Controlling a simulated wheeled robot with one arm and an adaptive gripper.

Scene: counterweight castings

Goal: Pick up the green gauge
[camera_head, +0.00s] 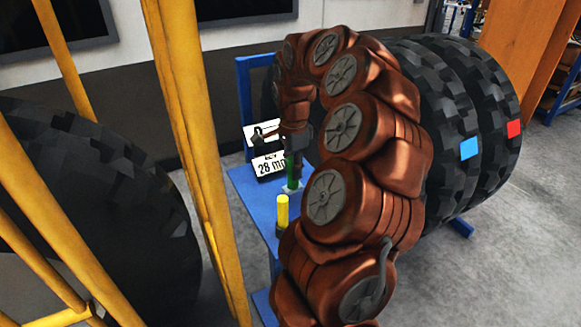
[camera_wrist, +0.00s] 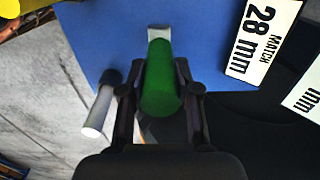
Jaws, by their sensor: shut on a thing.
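The green gauge (camera_wrist: 160,80) is a green cylinder between the two fingers of my gripper (camera_wrist: 161,100) in the wrist view. The fingers are shut on it, one at each side. In the head view the green gauge (camera_head: 293,171) stands upright at the blue table (camera_head: 246,190), over a small light block. My gripper (camera_head: 294,150) is at its top there, partly hidden by my brown arm. I cannot tell whether the gauge's lower end touches the block.
A yellow cylinder (camera_head: 282,212) stands nearer on the table, and a grey-white cylinder (camera_wrist: 98,108) shows left of my gripper. A "28 mm" sign (camera_head: 268,165) stands behind. Yellow posts (camera_head: 190,120) rise at left. Big black tyres (camera_head: 480,110) stand at right.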

